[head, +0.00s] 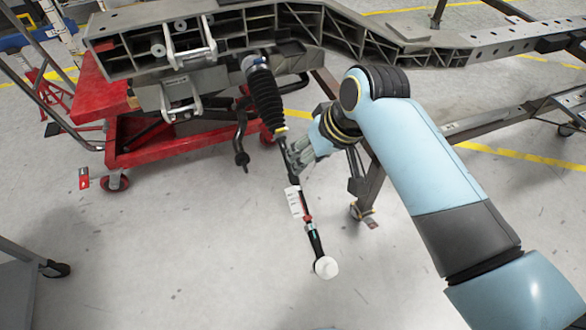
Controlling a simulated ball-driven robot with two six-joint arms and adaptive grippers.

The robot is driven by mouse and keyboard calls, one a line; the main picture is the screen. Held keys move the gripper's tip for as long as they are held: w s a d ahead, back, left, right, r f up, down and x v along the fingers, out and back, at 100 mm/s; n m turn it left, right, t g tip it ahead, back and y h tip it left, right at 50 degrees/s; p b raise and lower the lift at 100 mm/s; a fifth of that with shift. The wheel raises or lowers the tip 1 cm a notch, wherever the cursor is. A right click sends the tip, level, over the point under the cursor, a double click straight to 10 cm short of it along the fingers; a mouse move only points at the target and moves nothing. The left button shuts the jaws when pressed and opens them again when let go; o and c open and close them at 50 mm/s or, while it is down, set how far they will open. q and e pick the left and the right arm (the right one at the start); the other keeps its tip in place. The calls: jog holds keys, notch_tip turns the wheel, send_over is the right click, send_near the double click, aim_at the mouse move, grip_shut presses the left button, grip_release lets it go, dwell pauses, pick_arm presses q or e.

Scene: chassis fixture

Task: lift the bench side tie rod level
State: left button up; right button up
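The tie rod hangs from the steel chassis (360,40). It has a black ribbed boot (266,97) at its upper end, a thin dark rod with a white tag (294,201) and a red band, and a white round cap (326,267) at its lower end. The rod slopes steeply down to the right and is not level. My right gripper (292,154) is at the rod just below the boot. Its fingertips overlap the rod, and I cannot tell whether they are closed around it. My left gripper is not in view.
A red lift cart (160,150) stands under the chassis on the left. A dark curved bar (241,135) hangs beside the boot. A dark stand leg (368,185) rises behind my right gripper. A grey cart (20,285) is at lower left. The floor around the white cap is clear.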

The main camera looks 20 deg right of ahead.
aim_at(293, 175)
jog(key=b+x, duration=0.3)
jog(key=x, duration=0.7)
jog(key=shift+a+f, duration=0.1)
jog(key=shift+f, duration=0.15)
grip_shut()
